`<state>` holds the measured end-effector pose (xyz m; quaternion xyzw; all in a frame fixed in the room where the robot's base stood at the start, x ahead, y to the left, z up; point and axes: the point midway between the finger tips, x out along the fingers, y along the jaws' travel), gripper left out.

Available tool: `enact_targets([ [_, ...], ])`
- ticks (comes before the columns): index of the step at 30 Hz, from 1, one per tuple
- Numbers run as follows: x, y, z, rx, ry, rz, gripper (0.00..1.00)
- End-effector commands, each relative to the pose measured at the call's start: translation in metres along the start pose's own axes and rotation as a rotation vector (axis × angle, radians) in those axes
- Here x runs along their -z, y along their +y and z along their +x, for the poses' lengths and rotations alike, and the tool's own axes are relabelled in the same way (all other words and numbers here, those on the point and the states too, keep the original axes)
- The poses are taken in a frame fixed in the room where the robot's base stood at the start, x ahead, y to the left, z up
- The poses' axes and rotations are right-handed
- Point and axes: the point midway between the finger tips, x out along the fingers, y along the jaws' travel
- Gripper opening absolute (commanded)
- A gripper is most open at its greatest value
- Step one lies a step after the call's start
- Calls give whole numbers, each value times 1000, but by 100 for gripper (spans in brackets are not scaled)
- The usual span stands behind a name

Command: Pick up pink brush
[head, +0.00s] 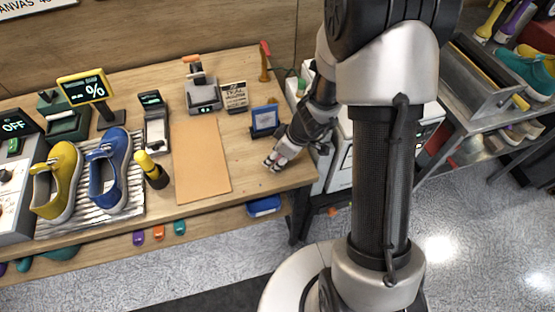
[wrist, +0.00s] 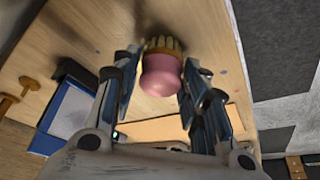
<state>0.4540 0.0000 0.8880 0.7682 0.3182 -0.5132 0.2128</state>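The pink brush (wrist: 160,76) shows in the wrist view, with a rounded pink handle and pale tan bristles at its far end. My gripper (wrist: 161,60) has its two fingers spread on either side of the brush. A small gap shows on the left; the right finger is close to the handle, and I cannot tell whether it touches. In the head view my gripper (head: 273,163) is low over the right end of the wooden table (head: 245,180). The brush cannot be made out there.
A blue-framed stand (head: 265,119) is just behind my gripper, and a tan mat (head: 200,160) lies to its left. A yellow-and-black brush (head: 151,170), yellow shoe (head: 58,182) and blue shoe (head: 109,172) are farther left. The table's front right corner is close by.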

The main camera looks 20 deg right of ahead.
Motion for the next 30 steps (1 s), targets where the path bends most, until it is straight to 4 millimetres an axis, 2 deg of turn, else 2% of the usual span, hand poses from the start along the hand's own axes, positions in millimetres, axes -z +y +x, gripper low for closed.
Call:
enact_targets([
  [2, 0, 0, 0, 0, 0, 0, 33],
  [11, 0, 0, 0, 0, 0, 0, 13],
  [20, 1, 0, -2, 0, 0, 0, 12],
  [26, 9, 0, -21, -2, 2, -1, 12],
  [30, 21, 1, -49, -2, 3, -2, 12],
])
